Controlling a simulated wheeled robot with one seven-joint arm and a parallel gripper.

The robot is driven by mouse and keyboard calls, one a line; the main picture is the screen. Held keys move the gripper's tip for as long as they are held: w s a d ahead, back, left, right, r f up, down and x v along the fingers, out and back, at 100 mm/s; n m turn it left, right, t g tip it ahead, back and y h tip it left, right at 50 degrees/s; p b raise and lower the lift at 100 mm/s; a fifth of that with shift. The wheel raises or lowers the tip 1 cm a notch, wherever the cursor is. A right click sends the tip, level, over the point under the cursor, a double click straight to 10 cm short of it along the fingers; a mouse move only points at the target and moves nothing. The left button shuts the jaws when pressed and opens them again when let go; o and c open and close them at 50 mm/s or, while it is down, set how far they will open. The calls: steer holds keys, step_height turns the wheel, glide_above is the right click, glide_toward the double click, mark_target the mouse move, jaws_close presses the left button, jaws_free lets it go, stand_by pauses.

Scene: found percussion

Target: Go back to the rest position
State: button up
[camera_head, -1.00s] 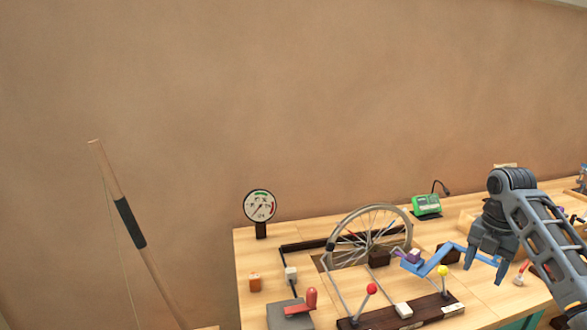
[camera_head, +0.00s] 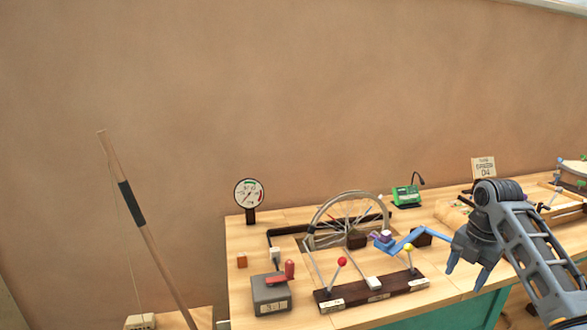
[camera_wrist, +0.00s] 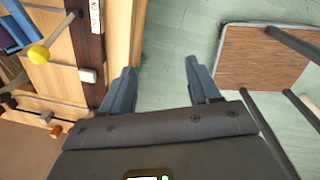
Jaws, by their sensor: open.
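My gripper (camera_head: 467,268) is open and empty in the head view, at the right front of the wooden workbench (camera_head: 250,240). In the wrist view, my gripper's two fingers (camera_wrist: 155,88) stand apart with the green floor and the bench's front edge behind them. A blue crank-like arm (camera_head: 408,238) lies just left of the gripper, apart from it as far as I can tell. A yellow-knobbed lever (camera_head: 409,248) and a red-knobbed lever (camera_head: 341,263) stand on a dark wooden base (camera_head: 350,297); the yellow knob also shows in the wrist view (camera_wrist: 39,55).
A spoked wheel (camera_head: 312,228), a dial gauge (camera_head: 249,193), a green device (camera_head: 406,197) and a grey box with a red handle (camera_head: 270,292) stand on the bench. A sign (camera_head: 484,168) stands farther back. A stool-like brown seat (camera_wrist: 262,55) is on the floor. A pole (camera_head: 140,225) stands left.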

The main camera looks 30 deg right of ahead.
steer(key=w+a+f+m+t+y, duration=0.15)
steer(key=w+a+f, duration=0.3)
steer(key=a, duration=0.45)
steer(key=w+a+f+m+t+h, duration=0.1)
steer(key=w+a+f+m+t, duration=0.3)
steer(key=a, duration=0.6)
steer(key=s+a+f+m+t, duration=0.1)
steer(key=s+a+f+m, duration=0.15)
steer(key=a, duration=0.55)
steer(key=s+a+f+m+t, duration=0.2)
steer(key=s+a, duration=0.2)
steer(key=a, duration=0.5)
steer(key=s+a+r+m+t, duration=0.1)
steer(key=s+a+m, duration=0.1)
steer(key=s, duration=0.4)
steer(key=s+a+r+m+t+h, duration=0.1)
steer(key=s+a+m, duration=0.2)
steer(key=s, duration=0.3)
steer(key=s+a+r+m, duration=0.1)
steer(key=s+a+m, duration=0.1)
steer(key=s, duration=0.3)
steer(key=s+d+r+m+t, duration=0.2)
steer(key=s+r+t, duration=0.1)
steer(key=s+r, duration=1.2)
steer(key=shift+s+d+m+t, duration=0.25)
steer(key=shift+d+m+t, duration=0.1)
steer(key=shift+m, duration=0.05)
